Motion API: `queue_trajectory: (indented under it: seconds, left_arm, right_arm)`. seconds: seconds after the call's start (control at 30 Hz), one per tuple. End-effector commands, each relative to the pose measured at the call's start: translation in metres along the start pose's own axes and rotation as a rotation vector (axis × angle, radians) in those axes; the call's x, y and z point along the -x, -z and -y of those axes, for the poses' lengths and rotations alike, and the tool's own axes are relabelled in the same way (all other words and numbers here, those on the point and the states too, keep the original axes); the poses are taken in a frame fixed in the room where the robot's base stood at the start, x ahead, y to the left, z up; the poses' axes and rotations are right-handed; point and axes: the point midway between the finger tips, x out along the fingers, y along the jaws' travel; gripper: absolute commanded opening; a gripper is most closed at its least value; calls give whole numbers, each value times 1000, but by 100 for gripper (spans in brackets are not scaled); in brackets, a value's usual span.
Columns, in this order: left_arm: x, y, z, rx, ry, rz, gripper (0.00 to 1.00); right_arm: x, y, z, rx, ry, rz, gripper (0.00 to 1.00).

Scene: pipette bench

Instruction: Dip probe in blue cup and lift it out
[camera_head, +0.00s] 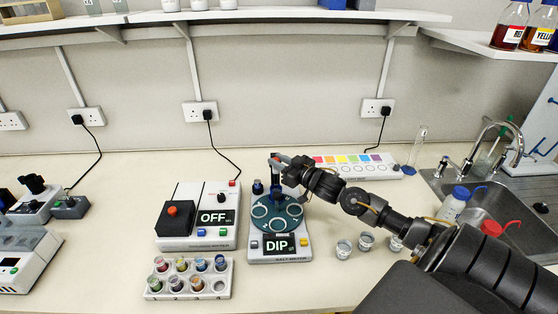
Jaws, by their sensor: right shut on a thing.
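The teal round carousel (270,216) sits on a white device with a "DIP" display (279,244). Several pale-rimmed round places show on its top. A small dark blue cup-like item (258,187) stands at its back left. My right gripper (280,166) is above the back of the carousel, shut on a slim dark upright probe-like part (275,180). Its lower end is close to the carousel's back; I cannot tell whether it is inside a cup. The white rack (152,292) holds several small cups with coloured contents, including a bluish one (220,263). My left gripper is not in view.
Small clear cups (344,249) stand to the right, beneath my right arm. A colour-strip panel (350,166) lies behind, and the sink (480,185) is at right. The front middle counter is clear.

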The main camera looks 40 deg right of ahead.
Motion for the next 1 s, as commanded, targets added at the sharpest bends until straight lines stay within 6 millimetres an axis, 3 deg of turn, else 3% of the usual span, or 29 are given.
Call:
queue_trajectory:
  seconds: [0.17,0.2,0.27,0.67,1.0]
  left_arm:
    - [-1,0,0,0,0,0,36]
    - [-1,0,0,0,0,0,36]
    - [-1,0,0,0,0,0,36]
    - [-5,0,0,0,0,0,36]
    - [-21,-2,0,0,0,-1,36]
  right_arm:
    - [-1,6,-2,2,-3,-17,0]
    - [-1,6,-2,2,-3,-18,25]
    - [-1,7,-2,2,-4,-18,33]
    - [7,1,-2,1,-3,-9,33]
    - [63,-1,-1,2,-3,-8,33]
